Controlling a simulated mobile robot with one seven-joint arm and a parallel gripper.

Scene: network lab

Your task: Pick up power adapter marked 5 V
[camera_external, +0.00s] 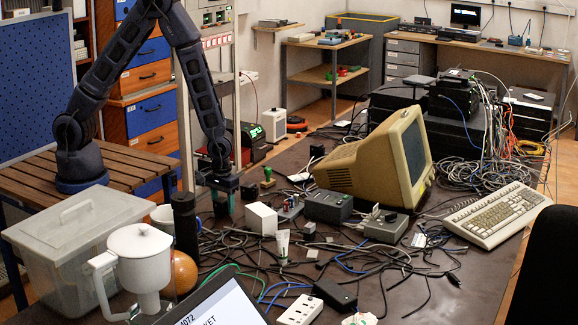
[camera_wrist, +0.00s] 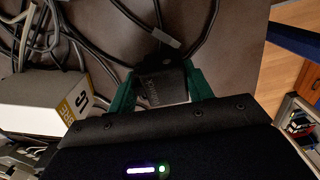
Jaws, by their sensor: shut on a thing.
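My gripper (camera_external: 223,210) points down at the left part of the dark table. In the wrist view, the green fingers of my gripper (camera_wrist: 160,84) are closed on both sides of a small dark block, which looks like a power adapter (camera_wrist: 163,90). Faint print shows on its face, but I cannot read whether it says 5 V. A dark cable seems to run from its far end. In the external view the fingers hide most of this adapter, and I cannot tell whether it is clear of the table.
A white box (camera_external: 261,219) stands just right of my gripper. A black bottle (camera_external: 186,225), a white jug (camera_external: 139,262) and a clear bin (camera_external: 72,250) stand left and in front. Loose cables, grey boxes and an old monitor (camera_external: 378,160) crowd the right. Another black adapter (camera_external: 335,294) lies in front.

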